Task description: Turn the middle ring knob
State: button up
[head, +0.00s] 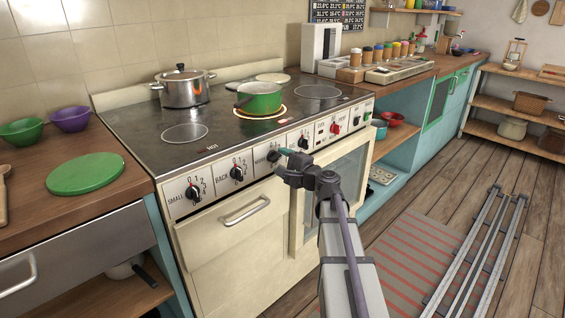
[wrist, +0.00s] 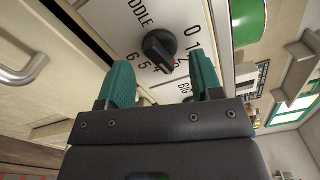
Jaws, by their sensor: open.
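The middle ring knob (wrist: 160,50) is a black knob on a white dial plate lettered "...DDLE", with numbers around it. In the head view the knob (head: 273,157) is on the cooker's front panel, partly hidden by my gripper (head: 284,154). In the wrist view my gripper (wrist: 162,82) is open, with one green finger on each side of the knob's lower part in the picture. I cannot tell whether the fingers touch it. A green pan (head: 260,97) stands on a ring that glows orange at its edge.
The small knob (head: 193,193) and back knob (head: 237,174) are left of it, another knob (head: 304,143) right. A drawer handle (head: 245,211) sticks out below. A steel pot (head: 183,88) stands at the back left of the hob.

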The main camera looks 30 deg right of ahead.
jog(key=v, duration=0.6)
jog(key=shift+o, duration=0.2)
